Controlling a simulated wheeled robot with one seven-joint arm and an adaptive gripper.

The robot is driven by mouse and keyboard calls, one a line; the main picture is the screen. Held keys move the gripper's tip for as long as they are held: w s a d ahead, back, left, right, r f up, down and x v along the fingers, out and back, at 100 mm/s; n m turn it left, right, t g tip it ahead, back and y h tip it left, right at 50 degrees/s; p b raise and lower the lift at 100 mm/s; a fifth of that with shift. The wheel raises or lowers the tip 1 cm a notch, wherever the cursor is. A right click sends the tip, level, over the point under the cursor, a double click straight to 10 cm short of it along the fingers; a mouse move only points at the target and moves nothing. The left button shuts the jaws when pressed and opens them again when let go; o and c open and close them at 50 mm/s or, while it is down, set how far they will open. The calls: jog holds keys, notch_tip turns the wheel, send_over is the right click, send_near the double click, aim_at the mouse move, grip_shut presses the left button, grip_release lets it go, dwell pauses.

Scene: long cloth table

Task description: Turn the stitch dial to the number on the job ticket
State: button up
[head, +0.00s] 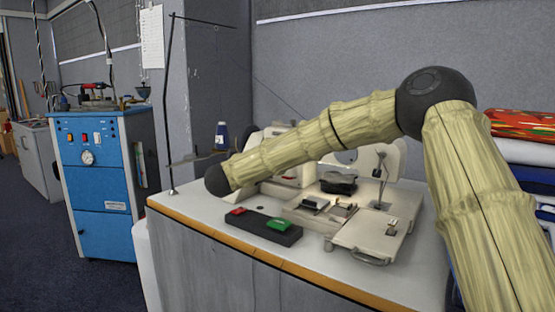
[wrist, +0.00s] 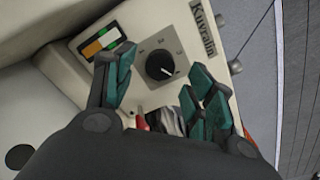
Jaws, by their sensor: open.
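The stitch dial (wrist: 160,65) is a round black knob on the cream face of the sewing machine, between my open fingertips in the wrist view. Its white pointer mark faces the lower right of the picture. The sewing machine (head: 388,155) also shows in the head view, where my arm hides the dial and gripper. No ticket is readable; a paper sheet (head: 152,36) hangs on the wall.
An orange, white and green label (wrist: 101,42) sits beside the dial. A red and green switch box (head: 263,227) lies on the white table (head: 190,208). A thread spool (head: 221,136) stands behind my forearm. Folded cloth (head: 530,125) is at the right, a blue cabinet (head: 100,185) at the left.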

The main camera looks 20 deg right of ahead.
jog(key=v, duration=0.9)
